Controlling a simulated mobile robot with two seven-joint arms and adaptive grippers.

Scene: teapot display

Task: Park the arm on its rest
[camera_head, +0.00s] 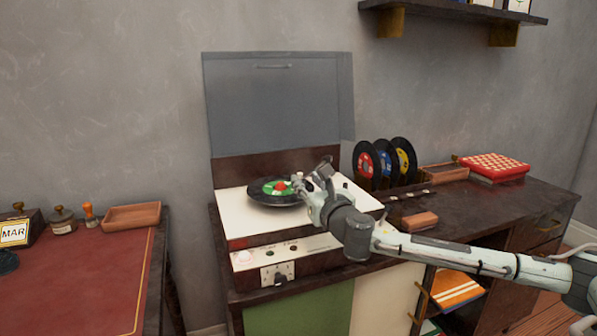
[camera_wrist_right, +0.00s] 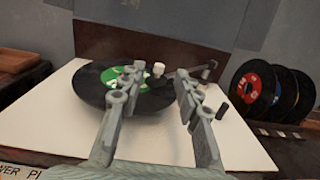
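The record player's white deck (camera_head: 233,208) carries a black record with a green label (camera_head: 265,189); the record also shows in the right wrist view (camera_wrist_right: 92,85). My right gripper (camera_head: 301,182) is over the deck at the record's right side. In the right wrist view its two fingers (camera_wrist_right: 160,78) stand apart, with a gap between them. A small pale block (camera_wrist_right: 158,69), perhaps the head of the tone arm, shows in that gap over the record. A dark arm part (camera_wrist_right: 208,70) shows behind the right finger; the fingers hide much of it. I cannot make out the rest. My left gripper is out of view.
The player's raised grey lid (camera_head: 275,105) stands behind the deck. Several upright records (camera_head: 365,165) stand to the right, near a red box (camera_head: 493,166) and a brown block (camera_head: 418,221). A red-topped desk (camera_head: 80,280) is at left.

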